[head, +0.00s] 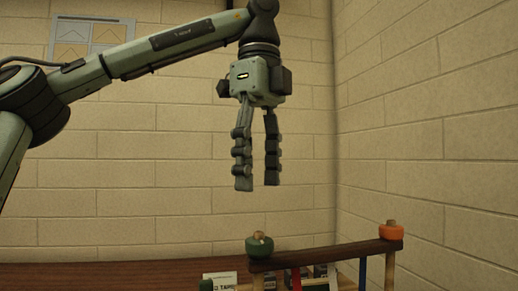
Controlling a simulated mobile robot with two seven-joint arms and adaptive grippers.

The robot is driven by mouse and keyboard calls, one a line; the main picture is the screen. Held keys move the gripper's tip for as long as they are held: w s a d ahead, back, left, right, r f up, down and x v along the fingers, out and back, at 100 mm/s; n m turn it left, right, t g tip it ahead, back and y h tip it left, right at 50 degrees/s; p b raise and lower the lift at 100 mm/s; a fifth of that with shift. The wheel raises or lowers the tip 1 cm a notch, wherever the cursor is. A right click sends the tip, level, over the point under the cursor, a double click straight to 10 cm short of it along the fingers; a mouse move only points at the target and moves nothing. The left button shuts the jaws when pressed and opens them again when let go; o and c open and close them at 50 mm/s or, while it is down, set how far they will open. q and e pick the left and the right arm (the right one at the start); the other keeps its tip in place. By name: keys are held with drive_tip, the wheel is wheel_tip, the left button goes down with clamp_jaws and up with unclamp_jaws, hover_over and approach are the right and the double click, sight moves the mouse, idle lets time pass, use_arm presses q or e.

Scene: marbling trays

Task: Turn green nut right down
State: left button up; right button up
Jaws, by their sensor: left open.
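A green nut (260,247) sits around a light wooden peg at the left end of a dark wooden bar (325,255). An orange nut (391,230) sits around another peg at the bar's right end. My left gripper (257,188) hangs fingers down above the green nut, with a clear gap between them. Its fingers are apart and nothing is between them. A second dark green piece (206,285) shows partly at the bottom edge, left of the bar. The lower part of the wooden frame is cut off by the picture's edge. My right gripper is not in view.
A brown table top (100,275) runs along the wall at the lower left. A small white card with print (220,279) stands near the bar's left end. Red and blue uprights show under the bar. The air around the gripper is free.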

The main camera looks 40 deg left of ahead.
use_arm(q)
wheel_tip(320, 180, up, 3)
drive_tip(key=shift+r, duration=0.2)
drive_tip(key=shift+f, duration=0.1)
idle(0.5)
